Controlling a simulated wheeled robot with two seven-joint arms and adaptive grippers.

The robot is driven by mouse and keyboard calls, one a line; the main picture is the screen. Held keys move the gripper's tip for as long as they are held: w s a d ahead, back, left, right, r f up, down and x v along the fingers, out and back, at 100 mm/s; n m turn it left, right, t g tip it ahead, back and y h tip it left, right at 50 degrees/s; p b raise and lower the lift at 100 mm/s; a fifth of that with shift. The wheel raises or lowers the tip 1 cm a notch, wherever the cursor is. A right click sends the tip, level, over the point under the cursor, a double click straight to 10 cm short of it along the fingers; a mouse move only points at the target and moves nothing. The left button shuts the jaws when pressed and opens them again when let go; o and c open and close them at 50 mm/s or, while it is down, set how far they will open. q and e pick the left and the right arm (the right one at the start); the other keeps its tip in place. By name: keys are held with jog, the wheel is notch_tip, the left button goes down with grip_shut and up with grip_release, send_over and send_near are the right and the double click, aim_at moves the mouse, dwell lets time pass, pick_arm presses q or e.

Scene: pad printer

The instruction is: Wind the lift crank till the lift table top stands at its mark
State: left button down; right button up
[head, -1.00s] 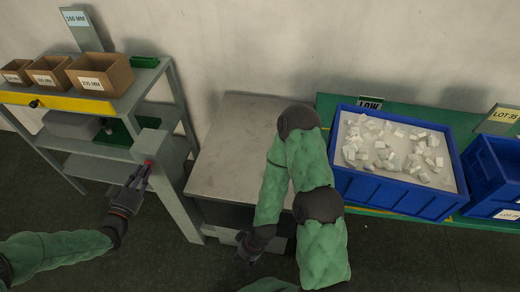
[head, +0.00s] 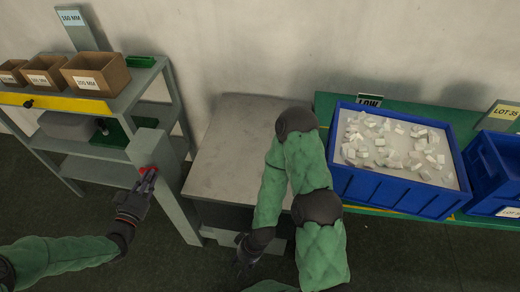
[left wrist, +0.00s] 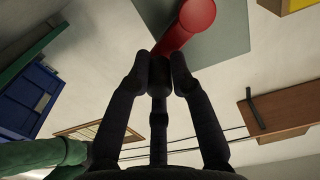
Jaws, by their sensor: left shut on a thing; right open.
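The lift crank shows as a red grip (head: 148,170) on the face of a grey post (head: 158,150) left of the grey table. My left gripper (head: 144,182) is shut on the red grip; in the left wrist view its fingers (left wrist: 160,72) close at the lower end of the grip (left wrist: 190,25). The crank arm is mostly hidden. The grey table top (head: 225,150) that seems to be the lift table stands right of the post. No height mark on it can be made out. My right gripper (head: 245,262) is open and empty, low in front of the table.
A shelf at left holds labelled brown boxes (head: 97,75) and a yellow strip (head: 60,104); a height sign (head: 71,17) stands behind. The table top is bare.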

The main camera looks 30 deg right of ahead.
pick_arm(q)
jog(key=f, duration=0.1)
jog(key=f+b, duration=0.1)
jog(key=a+f+b, duration=0.1)
jog(key=shift+w+y, duration=0.3)
jog(key=shift+w, duration=0.05)
jog(key=shift+r, duration=0.1)
jog(key=f, duration=0.3)
jog(key=shift+w+a, duration=0.35)
jog(key=shift+a, duration=0.05)
